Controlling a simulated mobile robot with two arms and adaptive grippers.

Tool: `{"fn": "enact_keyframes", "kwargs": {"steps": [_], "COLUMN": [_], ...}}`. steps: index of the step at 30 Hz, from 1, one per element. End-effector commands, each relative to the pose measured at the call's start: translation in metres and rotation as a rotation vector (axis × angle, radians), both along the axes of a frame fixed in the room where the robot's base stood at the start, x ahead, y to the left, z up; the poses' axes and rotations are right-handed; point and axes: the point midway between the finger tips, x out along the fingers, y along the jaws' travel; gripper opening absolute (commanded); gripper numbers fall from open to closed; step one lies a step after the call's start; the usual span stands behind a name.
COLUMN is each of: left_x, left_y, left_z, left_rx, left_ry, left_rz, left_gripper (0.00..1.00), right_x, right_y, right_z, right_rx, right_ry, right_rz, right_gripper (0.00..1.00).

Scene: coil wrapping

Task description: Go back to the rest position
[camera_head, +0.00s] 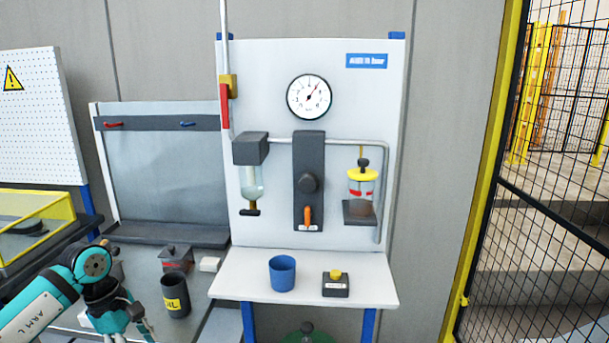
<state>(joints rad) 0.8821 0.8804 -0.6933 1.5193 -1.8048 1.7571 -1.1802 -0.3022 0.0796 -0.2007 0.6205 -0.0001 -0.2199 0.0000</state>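My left arm comes in from the lower left, and its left gripper (116,318) hangs beside the dark cup with a yellow label (175,296). Its fingers are small and partly cut off by the bottom edge, so their opening is unclear. The gripper appears apart from the cup, though the gap is hard to judge. My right gripper and arm are not in view. The white panel (268,80) carries a round gauge (309,97), a dark regulator block with an orange lever (307,218), a clear filter bowl (252,180) and a yellow-topped oiler (362,182).
A blue cup (283,273) and a dark box with a yellow button (336,284) stand on the white shelf (232,288). A yellow-framed mesh fence (545,215) stands at right.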

Motion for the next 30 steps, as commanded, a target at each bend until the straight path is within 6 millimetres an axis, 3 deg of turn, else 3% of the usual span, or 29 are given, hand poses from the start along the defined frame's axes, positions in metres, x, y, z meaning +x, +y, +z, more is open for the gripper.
{"fn": "enact_keyframes", "kwargs": {"steps": [11, 16, 19, 22, 25, 28, 30], "left_x": [0.008, 0.017, 0.028, 0.043, 0.043, 0.020, -0.006], "left_y": [-0.064, -0.118, -0.150, -0.160, -0.139, -0.114, -0.099], "left_z": [-0.040, -0.070, -0.098, -0.148, -0.219, -0.286, -0.331], "left_rx": [-0.311, -0.621, -0.885, -1.176, -1.380, -1.459, -1.477], "left_ry": [0.068, 0.182, 0.322, 0.543, 0.758, 0.897, 0.968], "left_rz": [0.168, 0.416, 0.710, 1.184, 1.710, 2.114, 2.368], "left_gripper": [0.66, 0.66, 0.66, 0.66, 0.66, 0.66, 0.66], "right_x": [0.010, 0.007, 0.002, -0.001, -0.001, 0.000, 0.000], "right_y": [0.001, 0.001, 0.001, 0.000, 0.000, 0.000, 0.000], "right_z": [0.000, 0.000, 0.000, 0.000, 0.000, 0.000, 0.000], "right_rx": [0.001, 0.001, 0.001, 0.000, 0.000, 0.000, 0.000], "right_ry": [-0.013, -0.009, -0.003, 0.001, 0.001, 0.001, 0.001], "right_rz": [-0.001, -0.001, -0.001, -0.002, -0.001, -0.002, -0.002], "right_gripper": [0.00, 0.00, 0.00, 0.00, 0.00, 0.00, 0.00]}}
